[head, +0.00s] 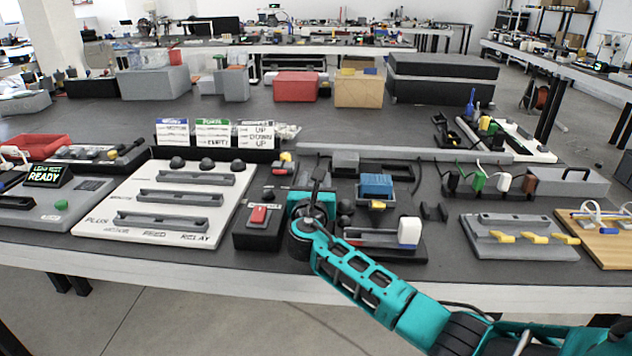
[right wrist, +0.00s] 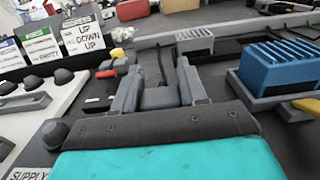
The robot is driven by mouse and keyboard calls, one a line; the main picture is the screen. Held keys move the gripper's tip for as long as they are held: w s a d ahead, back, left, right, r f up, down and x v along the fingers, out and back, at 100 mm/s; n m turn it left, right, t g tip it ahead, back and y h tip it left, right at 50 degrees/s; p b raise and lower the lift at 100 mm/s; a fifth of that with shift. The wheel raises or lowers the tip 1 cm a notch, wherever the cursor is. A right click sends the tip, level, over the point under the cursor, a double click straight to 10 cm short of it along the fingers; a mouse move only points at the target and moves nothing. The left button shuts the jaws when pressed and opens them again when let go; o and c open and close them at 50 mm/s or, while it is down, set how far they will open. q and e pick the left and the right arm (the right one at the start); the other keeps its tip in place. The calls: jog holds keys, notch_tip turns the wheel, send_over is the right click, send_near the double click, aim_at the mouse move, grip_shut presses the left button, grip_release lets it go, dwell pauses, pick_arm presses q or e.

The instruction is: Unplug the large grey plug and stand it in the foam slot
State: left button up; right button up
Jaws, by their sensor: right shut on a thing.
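My right gripper (head: 313,188) is over the middle of the bench, pointing away from me. In the right wrist view its two grey fingers (right wrist: 160,88) are shut on a grey block-like piece (right wrist: 160,98), which I take as the large grey plug. A thin dark cable shows just beyond it. In the head view the gripper and arm mostly hide this piece, and I cannot tell whether it is still seated in a socket. A dark low tray (head: 400,166) lies behind; I cannot clearly make out the foam slot. My left gripper is not in view.
A blue ribbed block (head: 377,184) stands right of the gripper, also in the right wrist view (right wrist: 282,65). A black box with a red switch (head: 258,215) is left. A white panel (head: 90,222) lies further left. A long grey rail (head: 450,152) runs behind.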

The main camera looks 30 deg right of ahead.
jog(key=o, duration=1.1)
jog(key=shift+o, duration=0.2)
jog(key=p+v, duration=0.3)
jog(key=v, duration=1)
jog(key=shift+f, duration=0.1)
